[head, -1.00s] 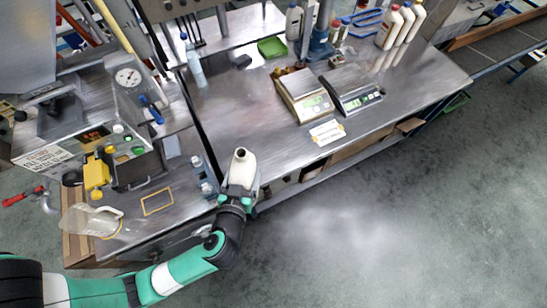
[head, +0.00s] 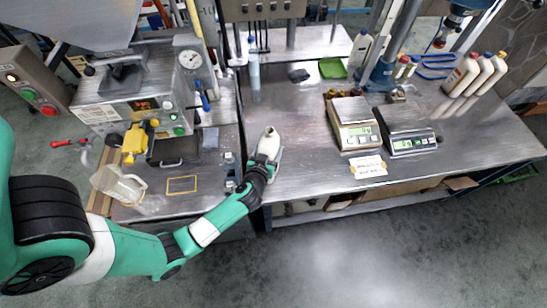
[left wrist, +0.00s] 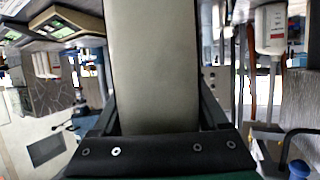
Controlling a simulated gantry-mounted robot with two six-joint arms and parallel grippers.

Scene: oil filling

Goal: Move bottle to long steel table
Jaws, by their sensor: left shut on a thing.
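The white bottle (head: 268,143) is held by my left gripper (head: 262,164), with its open neck pointing up and slightly tilted. It is at the front left corner of the long steel table (head: 305,160); I cannot tell whether its base touches the top. In the left wrist view the bottle (left wrist: 153,70) fills the middle as a pale smooth body between the two fingers (left wrist: 155,130). My right gripper is not in view.
Two scales, one beige (head: 356,123) and one dark (head: 408,132), stand mid-table. Several white bottles (head: 472,74) stand at the right back. The filling machine's bench with a clear jug (head: 118,183) is at the left.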

